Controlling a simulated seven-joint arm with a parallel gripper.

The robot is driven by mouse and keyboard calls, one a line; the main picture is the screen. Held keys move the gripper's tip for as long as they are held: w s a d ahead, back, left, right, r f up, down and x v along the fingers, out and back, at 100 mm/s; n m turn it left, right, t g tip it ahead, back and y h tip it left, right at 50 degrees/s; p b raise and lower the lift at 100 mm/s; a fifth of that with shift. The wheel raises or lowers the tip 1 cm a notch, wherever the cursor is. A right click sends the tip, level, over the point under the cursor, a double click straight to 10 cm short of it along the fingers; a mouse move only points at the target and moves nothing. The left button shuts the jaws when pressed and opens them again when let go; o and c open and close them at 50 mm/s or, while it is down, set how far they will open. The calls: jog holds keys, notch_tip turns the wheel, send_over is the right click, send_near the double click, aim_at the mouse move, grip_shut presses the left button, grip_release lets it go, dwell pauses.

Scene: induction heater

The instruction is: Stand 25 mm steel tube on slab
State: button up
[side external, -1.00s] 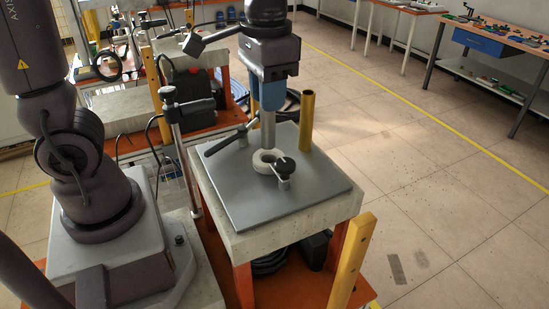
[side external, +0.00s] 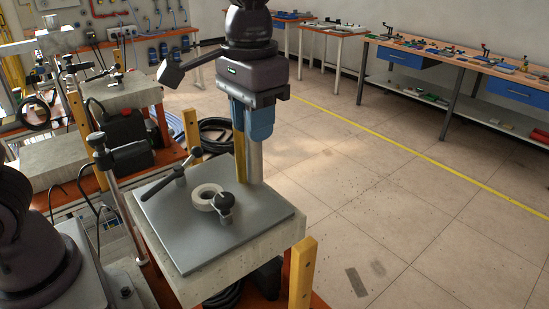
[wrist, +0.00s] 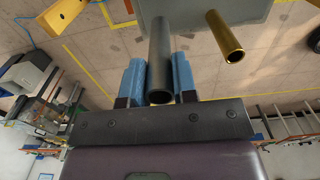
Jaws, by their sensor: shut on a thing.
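My gripper (side external: 250,122) points down at the back right of the slab. It is shut on the steel tube (side external: 255,162), a grey tube held upright between the blue fingers. The wrist view shows the tube (wrist: 160,50) between the two fingers (wrist: 159,82), its near end open. The slab (side external: 190,240) is a flat grey plate on a pale block. The tube's lower end is near the slab's back right edge; I cannot tell whether it touches. A brass tube (side external: 240,160) stands close by, partly hidden behind the gripper, and shows clearly in the wrist view (wrist: 226,38).
A white ring (side external: 204,195) and a black-knobbed post (side external: 224,204) are on the slab's middle. A black-handled lever (side external: 170,184) lies at its left back. A yellow post (side external: 302,272) stands at the front right. The slab's front is clear.

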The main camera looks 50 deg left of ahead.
jog(key=w+f, duration=0.3)
jog(key=f, duration=0.4)
jog(key=shift+d, duration=0.45)
jog(key=shift+w, duration=0.1)
jog(key=o, duration=0.9)
jog(key=shift+f, duration=0.15)
